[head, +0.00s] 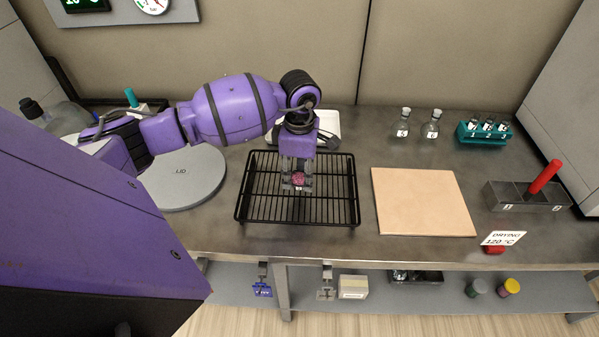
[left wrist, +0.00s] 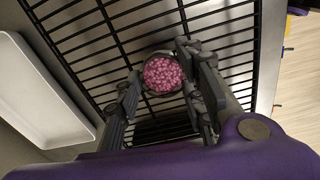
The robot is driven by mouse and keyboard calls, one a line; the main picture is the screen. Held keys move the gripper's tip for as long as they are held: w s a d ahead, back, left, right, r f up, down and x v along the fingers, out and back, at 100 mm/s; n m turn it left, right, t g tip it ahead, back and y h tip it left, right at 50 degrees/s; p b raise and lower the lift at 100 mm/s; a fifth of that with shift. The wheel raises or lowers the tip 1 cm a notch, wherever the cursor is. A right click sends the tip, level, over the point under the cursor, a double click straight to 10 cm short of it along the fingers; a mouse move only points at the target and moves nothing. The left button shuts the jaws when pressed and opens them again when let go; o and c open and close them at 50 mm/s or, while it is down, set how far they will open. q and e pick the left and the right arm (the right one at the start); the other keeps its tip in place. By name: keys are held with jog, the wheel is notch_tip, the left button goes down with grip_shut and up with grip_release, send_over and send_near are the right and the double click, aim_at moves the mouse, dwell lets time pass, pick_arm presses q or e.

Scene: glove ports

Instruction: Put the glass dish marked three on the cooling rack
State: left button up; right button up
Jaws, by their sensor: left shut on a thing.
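The small glass dish (head: 298,178) holds pink granules and sits between the fingers of my left gripper (head: 297,184). The dish also shows in the left wrist view (left wrist: 162,75), with a finger on either side of it. My left gripper is shut on the dish. A small white label shows on its front, but I cannot read the number. The black wire cooling rack (head: 256,208) lies directly below the dish. I cannot tell whether the dish touches the bars. My right gripper is not in view.
A round grey lid (head: 182,180) lies left of the rack. A white tray (head: 326,124) is behind it. A tan board (head: 424,202) lies to the right. Flasks (head: 431,128), a teal vial rack (head: 484,135) and a metal box (head: 520,200) stand farther right. The rack's visible bars are otherwise empty.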

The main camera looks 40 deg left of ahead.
aim_at(300, 181)
pick_arm(q)
jog(key=shift+f, duration=0.15)
jog(key=o, duration=1.1)
notch_tip(300, 181, up, 12)
jog(key=shift+r, duration=0.2)
